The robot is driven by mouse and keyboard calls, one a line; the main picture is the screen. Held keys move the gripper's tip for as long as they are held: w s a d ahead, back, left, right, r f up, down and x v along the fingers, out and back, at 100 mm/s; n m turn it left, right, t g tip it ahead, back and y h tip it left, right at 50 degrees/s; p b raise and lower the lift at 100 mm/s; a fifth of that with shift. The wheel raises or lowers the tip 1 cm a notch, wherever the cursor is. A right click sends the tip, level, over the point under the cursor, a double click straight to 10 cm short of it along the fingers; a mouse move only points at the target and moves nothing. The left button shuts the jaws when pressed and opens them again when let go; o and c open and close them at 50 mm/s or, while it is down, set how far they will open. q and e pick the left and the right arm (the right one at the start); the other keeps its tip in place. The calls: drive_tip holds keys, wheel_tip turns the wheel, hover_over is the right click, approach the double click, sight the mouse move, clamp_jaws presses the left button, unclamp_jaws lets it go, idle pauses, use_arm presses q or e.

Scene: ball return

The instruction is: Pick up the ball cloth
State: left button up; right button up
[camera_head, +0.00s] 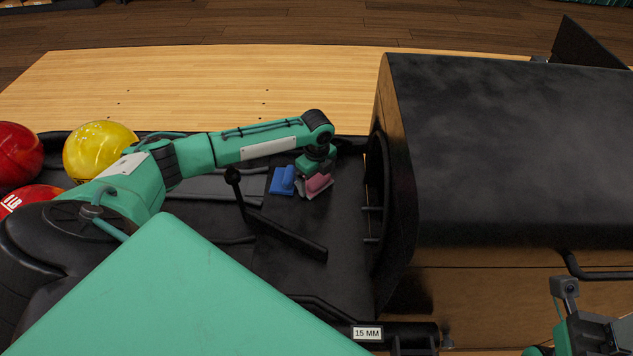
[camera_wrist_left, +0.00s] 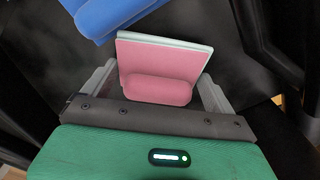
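A folded pink cloth (camera_head: 318,184) lies on the dark ball return bed, under my left gripper. In the left wrist view, the pink cloth (camera_wrist_left: 160,75) is between the two fingers, with a rounded pink fold nearest the palm. My left gripper (camera_head: 313,182) points down at it; its fingers (camera_wrist_left: 157,78) are spread wide, one on each side of the cloth. Contact is hard to judge. A blue cloth-like item (camera_head: 283,180) lies just left of the pink one, and shows at the top of the wrist view (camera_wrist_left: 110,15). Part of my right gripper (camera_head: 566,290) shows at the lower right; its fingertips are unclear.
The large black-topped hood (camera_head: 510,150) stands right of the cloths. A black lever-like bar (camera_head: 285,232) rises in front of them. A yellow ball (camera_head: 97,150) and red balls (camera_head: 18,155) sit at the left. A "15 MM" label (camera_head: 367,333) is at the front.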

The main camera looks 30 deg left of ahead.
use_arm(q)
drive_tip(key=shift+c, duration=0.6)
drive_tip(key=shift+r, duration=0.1)
